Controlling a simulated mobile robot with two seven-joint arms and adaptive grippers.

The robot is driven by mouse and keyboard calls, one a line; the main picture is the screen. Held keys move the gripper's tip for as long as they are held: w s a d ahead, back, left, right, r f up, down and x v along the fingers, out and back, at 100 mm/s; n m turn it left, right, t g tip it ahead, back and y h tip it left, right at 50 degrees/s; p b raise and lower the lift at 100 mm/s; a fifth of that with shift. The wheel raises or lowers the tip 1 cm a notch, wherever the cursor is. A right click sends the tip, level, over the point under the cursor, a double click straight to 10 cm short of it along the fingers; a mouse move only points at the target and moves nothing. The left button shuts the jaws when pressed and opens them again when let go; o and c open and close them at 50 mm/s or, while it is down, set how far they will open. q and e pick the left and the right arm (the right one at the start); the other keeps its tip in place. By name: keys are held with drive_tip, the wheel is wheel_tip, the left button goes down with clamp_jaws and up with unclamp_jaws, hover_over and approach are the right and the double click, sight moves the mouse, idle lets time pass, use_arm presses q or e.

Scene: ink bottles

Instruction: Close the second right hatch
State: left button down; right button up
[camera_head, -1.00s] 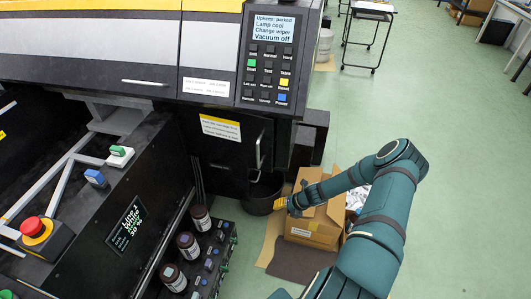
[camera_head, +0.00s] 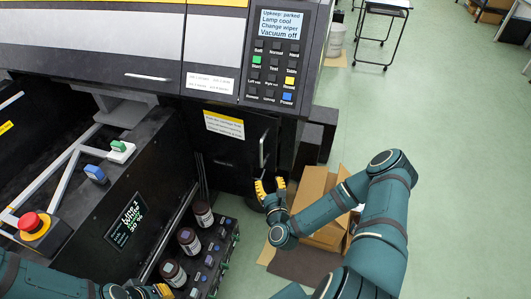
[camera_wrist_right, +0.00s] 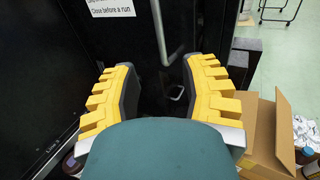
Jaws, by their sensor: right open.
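The black hatch (camera_head: 235,150) is on the machine's front, below the control panel. It bears a white and yellow label (camera_head: 224,124) and an upright metal handle (camera_head: 263,148). I cannot tell for sure how far it stands ajar. My right gripper (camera_head: 270,188) is open and empty, just below the handle in the head view. In the right wrist view the handle (camera_wrist_right: 160,35) shows ahead, between and beyond the two yellow-padded fingers (camera_wrist_right: 160,95), apart from them. My left gripper (camera_head: 150,292) shows only partly at the bottom edge; its fingers are unclear.
Several dark bottles (camera_head: 188,240) stand in a rack left of my right gripper. An open cardboard box (camera_head: 318,190) is on the floor behind my right forearm. A red stop button (camera_head: 30,222) is at the far left.

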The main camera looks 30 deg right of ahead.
sight(262, 155)
drive_tip(key=x, duration=0.9)
drive_tip(key=b+x, duration=0.1)
drive_tip(key=x, duration=0.3)
drive_tip(key=shift+w+d+r, duration=0.15)
drive_tip(key=shift+w+r, duration=0.2)
drive_tip(key=shift+o, duration=0.3)
clamp_jaws()
